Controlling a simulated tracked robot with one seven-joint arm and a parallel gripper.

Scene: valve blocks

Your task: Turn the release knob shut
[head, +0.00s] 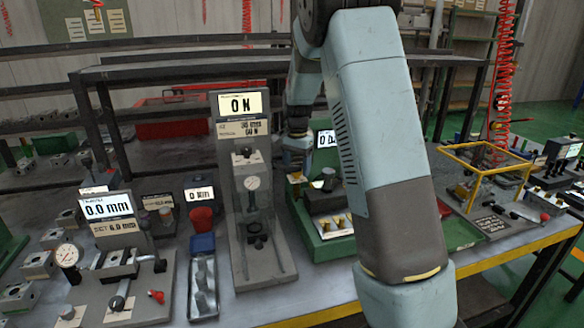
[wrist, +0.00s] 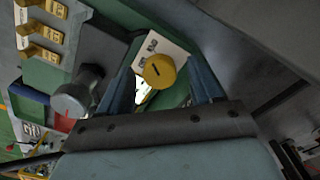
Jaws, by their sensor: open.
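A round yellow knob (wrist: 158,71) with a dark slot mark shows in the wrist view, in front of a white label plate (wrist: 160,48) on a green fixture. My gripper (wrist: 165,75) is open, with one blue finger on each side of the knob. I cannot tell whether either finger touches it. In the head view my gripper (head: 297,150) is low over the left side of the green fixture (head: 322,240), and the knob cannot be made out there.
A grey force stand (head: 240,125) rises close on the left in the head view. A yellow frame (head: 485,165) stands to the right on the bench.

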